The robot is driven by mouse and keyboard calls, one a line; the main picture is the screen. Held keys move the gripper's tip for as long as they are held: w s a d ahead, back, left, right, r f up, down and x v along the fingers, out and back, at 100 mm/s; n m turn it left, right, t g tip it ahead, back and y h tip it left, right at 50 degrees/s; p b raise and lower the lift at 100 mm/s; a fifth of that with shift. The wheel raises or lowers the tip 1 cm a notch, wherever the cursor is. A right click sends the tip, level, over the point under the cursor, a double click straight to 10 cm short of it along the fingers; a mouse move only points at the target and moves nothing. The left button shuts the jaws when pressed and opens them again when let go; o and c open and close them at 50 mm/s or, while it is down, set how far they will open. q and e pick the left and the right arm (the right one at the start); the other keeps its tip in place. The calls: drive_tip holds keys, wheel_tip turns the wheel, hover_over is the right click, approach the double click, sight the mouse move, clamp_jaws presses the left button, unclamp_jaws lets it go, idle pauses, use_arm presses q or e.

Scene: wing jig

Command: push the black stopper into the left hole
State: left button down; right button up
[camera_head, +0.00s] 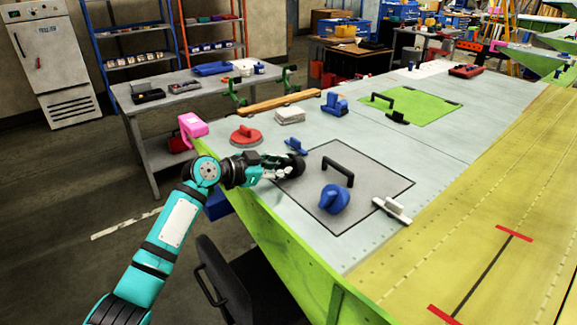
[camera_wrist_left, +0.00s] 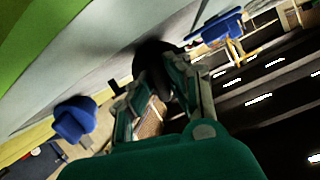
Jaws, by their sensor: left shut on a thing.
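My left gripper (camera_head: 283,170) reaches in over the near left edge of the wing panel. It is shut on the black stopper (camera_head: 297,162), a dark rounded piece at its fingertips. In the left wrist view the stopper (camera_wrist_left: 153,62) sits between the two teal fingers (camera_wrist_left: 158,90). I cannot tell whether the stopper touches the panel. I cannot make out the left hole in either view. My right gripper is not in view.
A grey plate (camera_head: 378,180) with a black handle (camera_head: 338,170) and a blue knob-like tool (camera_head: 334,198) lies right of the gripper. A red round tool (camera_head: 246,136), a small blue clamp (camera_head: 296,146) and a pink clamp (camera_head: 192,127) are nearby. A black chair (camera_head: 225,280) stands below the edge.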

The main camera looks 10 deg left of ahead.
sight(281, 166)
use_arm(q)
drive_tip(key=shift+r+p, duration=1.35)
drive_tip(key=shift+r, duration=1.65)
